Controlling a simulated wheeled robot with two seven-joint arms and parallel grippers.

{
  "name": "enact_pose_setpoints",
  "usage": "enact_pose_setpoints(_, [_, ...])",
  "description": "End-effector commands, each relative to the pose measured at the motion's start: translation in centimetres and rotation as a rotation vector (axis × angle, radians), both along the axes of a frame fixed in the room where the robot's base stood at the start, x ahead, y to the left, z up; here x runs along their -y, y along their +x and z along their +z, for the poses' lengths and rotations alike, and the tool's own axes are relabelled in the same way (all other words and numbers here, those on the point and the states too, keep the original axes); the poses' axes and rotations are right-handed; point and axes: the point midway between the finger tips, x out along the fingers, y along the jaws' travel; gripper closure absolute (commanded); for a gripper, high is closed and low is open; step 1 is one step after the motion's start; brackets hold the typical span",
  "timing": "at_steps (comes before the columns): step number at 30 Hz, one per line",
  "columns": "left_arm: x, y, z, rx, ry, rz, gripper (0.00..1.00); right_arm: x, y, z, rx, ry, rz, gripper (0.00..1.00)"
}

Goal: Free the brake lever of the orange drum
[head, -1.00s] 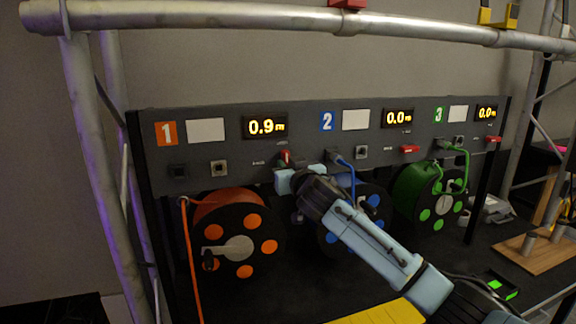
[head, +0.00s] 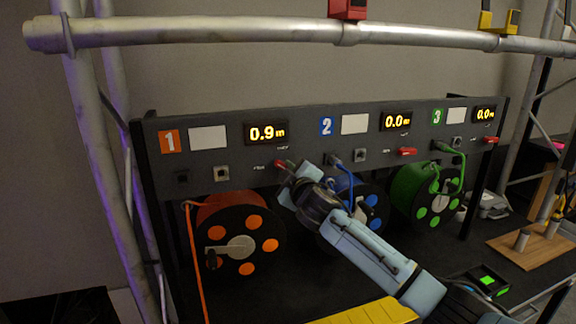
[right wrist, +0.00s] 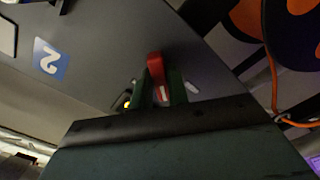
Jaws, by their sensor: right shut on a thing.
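The orange drum (head: 238,240) hangs under the panel section marked 1, with its orange cable (head: 195,265) running down its left side. Its red brake lever (head: 280,164) sits on the panel right of and above the drum and now leans to the left. In the right wrist view, the red lever (right wrist: 156,68) stands between the two green fingers. My right gripper (head: 287,176) is shut on this lever; the wrist hides part of it in the head view. The right gripper's fingers also show in the right wrist view (right wrist: 158,90). My left gripper is not in view.
A blue drum (head: 372,203) and a green drum (head: 437,202) hang to the right, each with a red lever (head: 407,152) above. The section 1 display (head: 266,133) reads 0.9 m. A truss tube (head: 220,32) crosses above the panel (head: 230,110).

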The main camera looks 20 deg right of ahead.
Motion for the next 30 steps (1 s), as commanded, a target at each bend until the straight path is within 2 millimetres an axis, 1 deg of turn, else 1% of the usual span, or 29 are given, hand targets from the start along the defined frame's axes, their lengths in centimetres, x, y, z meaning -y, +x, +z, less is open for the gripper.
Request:
enact_pose_setpoints(1, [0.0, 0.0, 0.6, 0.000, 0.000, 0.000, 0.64, 0.0, 0.0, 0.1, -0.001, -0.044, 0.000, 1.00])
enact_pose_setpoints(3, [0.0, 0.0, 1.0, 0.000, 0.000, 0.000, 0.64, 0.0, 0.0, 0.1, 0.001, -0.111, 0.000, 1.00])
enact_pose_setpoints(15, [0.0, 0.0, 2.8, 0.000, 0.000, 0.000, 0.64, 0.0, 0.0, 0.1, 0.014, -0.455, 0.000, 1.00])
enact_pose_setpoints(24, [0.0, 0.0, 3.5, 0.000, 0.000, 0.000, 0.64, 0.0, 0.0, 0.0, 0.020, -0.611, 0.001, 1.00])
enact_pose_setpoints(30, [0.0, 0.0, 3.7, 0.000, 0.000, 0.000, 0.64, 0.0, 0.0, -0.1, 0.022, -0.655, 0.001, 1.00])
